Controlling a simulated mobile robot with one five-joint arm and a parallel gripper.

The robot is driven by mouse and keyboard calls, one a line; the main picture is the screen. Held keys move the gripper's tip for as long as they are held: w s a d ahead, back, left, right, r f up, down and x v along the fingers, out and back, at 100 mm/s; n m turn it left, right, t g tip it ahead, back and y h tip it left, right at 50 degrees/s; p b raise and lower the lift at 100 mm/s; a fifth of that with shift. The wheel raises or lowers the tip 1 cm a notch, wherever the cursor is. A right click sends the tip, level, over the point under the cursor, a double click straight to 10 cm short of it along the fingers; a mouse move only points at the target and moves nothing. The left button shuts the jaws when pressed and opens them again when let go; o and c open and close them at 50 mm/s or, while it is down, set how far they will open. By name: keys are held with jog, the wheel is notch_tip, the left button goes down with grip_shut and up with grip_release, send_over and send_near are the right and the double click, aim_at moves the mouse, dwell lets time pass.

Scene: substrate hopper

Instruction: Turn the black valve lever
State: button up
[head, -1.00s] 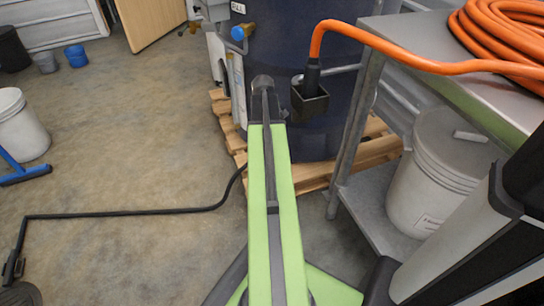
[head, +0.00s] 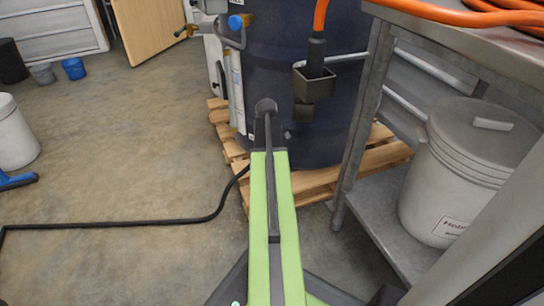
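A dark blue hopper drum (head: 335,35) stands ahead on a wooden pallet (head: 320,187). At its upper left is a bent metal handle or pipe with a blue knob (head: 235,22). A small dark fitting with a brass end (head: 181,33) juts out to the left of it; I cannot tell whether this is the black valve lever. No other part is clearly that lever. My green arm reaches forward toward the drum and its dark far joint covers part of the drum's lower left. My gripper is not visible beyond this joint.
A black holder (head: 315,86) at the drum's right takes the black end of an orange hose (head: 440,13). A metal table (head: 352,150) with a lidded white bin (head: 460,170) stands close on the right.

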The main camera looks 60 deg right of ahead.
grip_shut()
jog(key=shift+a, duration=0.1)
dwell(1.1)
